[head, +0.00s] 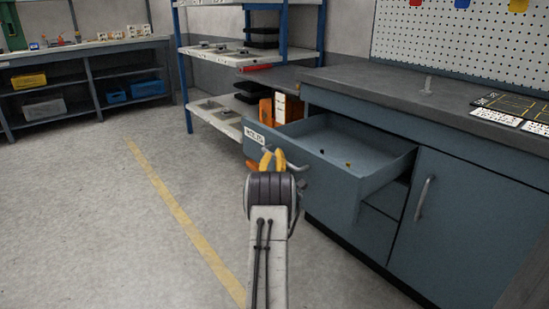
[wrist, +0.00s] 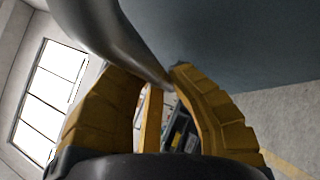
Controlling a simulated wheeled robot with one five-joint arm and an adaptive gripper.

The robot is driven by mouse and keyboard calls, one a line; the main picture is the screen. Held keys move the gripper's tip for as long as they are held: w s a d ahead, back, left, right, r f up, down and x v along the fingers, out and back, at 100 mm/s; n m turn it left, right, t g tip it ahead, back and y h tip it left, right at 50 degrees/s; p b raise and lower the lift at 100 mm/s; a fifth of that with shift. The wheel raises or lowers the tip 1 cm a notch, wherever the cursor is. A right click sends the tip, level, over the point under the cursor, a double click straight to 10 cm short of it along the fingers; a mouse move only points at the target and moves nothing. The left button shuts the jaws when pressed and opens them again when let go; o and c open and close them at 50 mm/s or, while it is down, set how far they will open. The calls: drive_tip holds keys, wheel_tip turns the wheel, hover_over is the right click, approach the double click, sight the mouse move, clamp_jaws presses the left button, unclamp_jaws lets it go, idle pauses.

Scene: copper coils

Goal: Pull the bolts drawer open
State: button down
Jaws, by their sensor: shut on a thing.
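The blue-grey bolts drawer (head: 343,178) stands pulled out from the workbench in the head view, with a white label on its front at the left end. A few small items, one yellowish and one dark, lie on its floor. My gripper (head: 271,160) has yellow fingers and is at the drawer's front, shut on the grey bar handle (head: 291,163). In the wrist view the handle (wrist: 105,35) runs down between the fingers of my gripper (wrist: 160,80), and the drawer front (wrist: 235,40) fills the upper right. The label's text is too small to read surely.
A closed cabinet door (head: 455,215) is right of the drawer under the worktop (head: 390,98). Shelves with blue posts (head: 183,88) stand behind the drawer. An orange object (head: 267,108) is near its far side. Open floor (head: 110,220) lies left, with a yellow line.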

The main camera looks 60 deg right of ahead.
drive_tip(key=shift+w+r, duration=0.15)
drive_tip(key=shift+r, duration=0.2)
drive_tip(key=c, duration=1.5)
unclamp_jaws()
drive_tip(key=shift+c, duration=0.2)
drive_tip(key=o, duration=0.5)
drive_tip(key=shift+f, duration=0.25)
drive_tip(key=shift+c, duration=0.2)
drive_tip(key=shift+a, duration=0.1)
drive_tip(key=v, duration=1.2)
drive_tip(key=shift+r, duration=0.15)
